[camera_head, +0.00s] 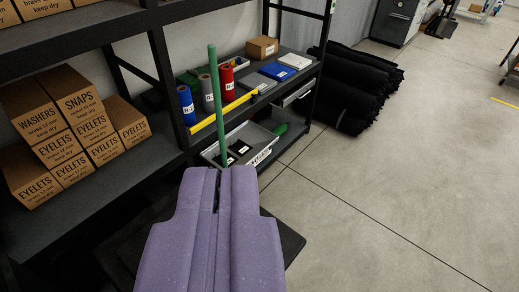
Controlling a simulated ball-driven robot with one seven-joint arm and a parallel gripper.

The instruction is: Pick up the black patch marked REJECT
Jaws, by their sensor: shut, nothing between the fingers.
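A grey tray (262,135) with a white label on its front stands on the lower level of the black rack, just beyond my gripper. Small black patches with white marks lie in it, one (244,148) towards the middle and another (231,160) nearer to my gripper. Their print is too small to read, so I cannot tell which is marked REJECT. My purple gripper (218,174) is shut and empty, pointing towards the tray and hiding its near left part.
A green pole (215,95) rises upright at the tray's left. A yellow bar (222,112) crosses the shelf edge above, near blue, grey and red rolls. Cardboard boxes (70,130) fill the left shelf. Black rolls (355,85) lie beyond the rack.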

